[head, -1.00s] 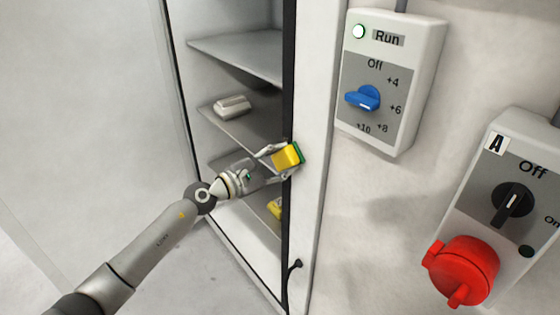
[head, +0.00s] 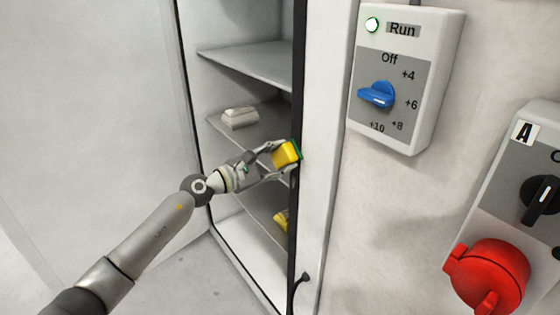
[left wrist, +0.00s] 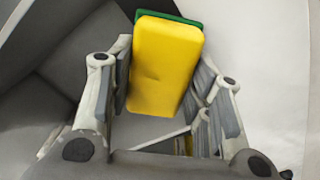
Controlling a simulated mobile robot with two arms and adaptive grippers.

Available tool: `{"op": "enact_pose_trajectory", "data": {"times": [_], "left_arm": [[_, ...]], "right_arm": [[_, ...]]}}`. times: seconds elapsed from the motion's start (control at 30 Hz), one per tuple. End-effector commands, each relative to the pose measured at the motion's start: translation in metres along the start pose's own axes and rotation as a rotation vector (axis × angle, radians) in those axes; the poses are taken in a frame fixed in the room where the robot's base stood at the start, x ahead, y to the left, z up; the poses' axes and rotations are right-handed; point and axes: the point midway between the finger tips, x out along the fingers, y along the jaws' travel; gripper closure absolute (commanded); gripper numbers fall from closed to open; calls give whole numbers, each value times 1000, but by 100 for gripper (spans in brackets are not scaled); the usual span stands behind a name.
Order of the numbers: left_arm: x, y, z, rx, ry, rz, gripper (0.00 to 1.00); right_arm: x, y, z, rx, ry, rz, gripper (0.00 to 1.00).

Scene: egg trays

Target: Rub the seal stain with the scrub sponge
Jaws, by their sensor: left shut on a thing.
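My left gripper (head: 279,160) is shut on the scrub sponge (head: 287,154), which is yellow with a green scrub side. In the head view the sponge is at the dark seal (head: 299,90) along the cabinet's door frame, its green side toward the seal. I cannot tell whether it touches. The left wrist view shows the yellow sponge (left wrist: 164,65) between both fingers, green face on the far side. No stain is visible on the seal; the sponge and gripper may hide it. My right gripper is not in view.
The open cabinet has several shelves (head: 255,62). A pale box (head: 240,118) lies on one, and a yellow thing (head: 281,220) lies lower. Right of the frame are a control box with a blue knob (head: 377,95) and a red plug socket (head: 488,275). A black cable hangs near the frame.

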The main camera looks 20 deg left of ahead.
Motion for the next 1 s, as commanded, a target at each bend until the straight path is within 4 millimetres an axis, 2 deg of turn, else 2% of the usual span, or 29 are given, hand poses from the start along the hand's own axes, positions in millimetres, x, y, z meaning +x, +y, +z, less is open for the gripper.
{"op": "enact_pose_trajectory", "data": {"times": [0.17, 0.6, 1.0], "left_arm": [[-10, 0, -1, 1, 1, 2, 73], [-54, -1, -1, 2, 1, 1, 73], [-60, 0, 0, 1, -1, 1, 73]], "right_arm": [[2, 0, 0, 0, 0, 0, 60], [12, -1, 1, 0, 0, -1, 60], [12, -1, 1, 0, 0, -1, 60]]}}
